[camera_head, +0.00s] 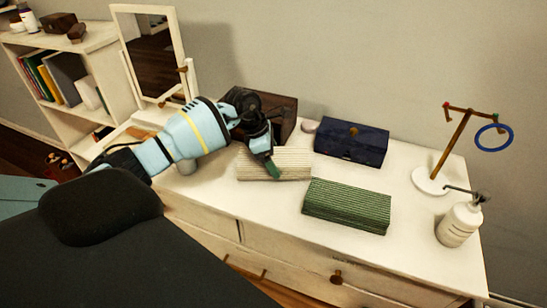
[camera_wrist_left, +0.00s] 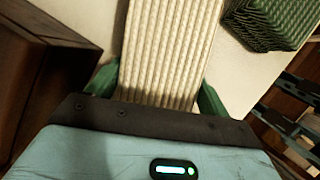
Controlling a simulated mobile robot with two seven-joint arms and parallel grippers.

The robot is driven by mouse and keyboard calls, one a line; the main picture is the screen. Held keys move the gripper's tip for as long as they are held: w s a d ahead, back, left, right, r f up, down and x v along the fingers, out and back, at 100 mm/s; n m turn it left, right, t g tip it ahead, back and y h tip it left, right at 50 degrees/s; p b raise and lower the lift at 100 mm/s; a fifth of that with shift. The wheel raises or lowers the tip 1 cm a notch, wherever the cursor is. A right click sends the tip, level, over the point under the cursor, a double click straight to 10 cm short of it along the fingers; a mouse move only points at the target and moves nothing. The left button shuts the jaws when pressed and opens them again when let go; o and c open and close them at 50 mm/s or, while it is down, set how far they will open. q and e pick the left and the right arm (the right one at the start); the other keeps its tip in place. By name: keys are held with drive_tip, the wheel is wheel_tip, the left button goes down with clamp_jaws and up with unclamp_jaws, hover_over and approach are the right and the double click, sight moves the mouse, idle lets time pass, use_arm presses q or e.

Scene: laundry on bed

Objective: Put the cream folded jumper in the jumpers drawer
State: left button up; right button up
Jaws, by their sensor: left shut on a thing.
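The cream folded jumper (camera_head: 295,163) lies flat on the white dresser top, ribbed and block-shaped. My left gripper (camera_head: 268,160) reaches down over it from the back left and is shut on it. In the left wrist view the cream jumper (camera_wrist_left: 168,45) runs between the two green fingers (camera_wrist_left: 158,92), one on each side. The dresser has drawer fronts (camera_head: 290,255) below its top, and they look closed. I see no label that tells which is the jumpers drawer.
A green folded garment (camera_head: 347,207) lies just right of the cream jumper. Behind are a dark blue box (camera_head: 351,141) and a brown box (camera_head: 280,112). A white pump bottle (camera_head: 459,224) and a stand with a blue ring (camera_head: 493,138) are at the right. A mirror (camera_head: 152,55) stands back left.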

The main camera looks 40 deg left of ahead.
use_arm(q)
drive_tip(key=shift+f, duration=0.1)
drive_tip(key=o, duration=1.1)
drive_tip(key=shift+o, duration=0.2)
drive_tip(key=shift+r, duration=0.2)
drive_tip(key=v, duration=1.1)
drive_tip(key=shift+r, duration=0.4)
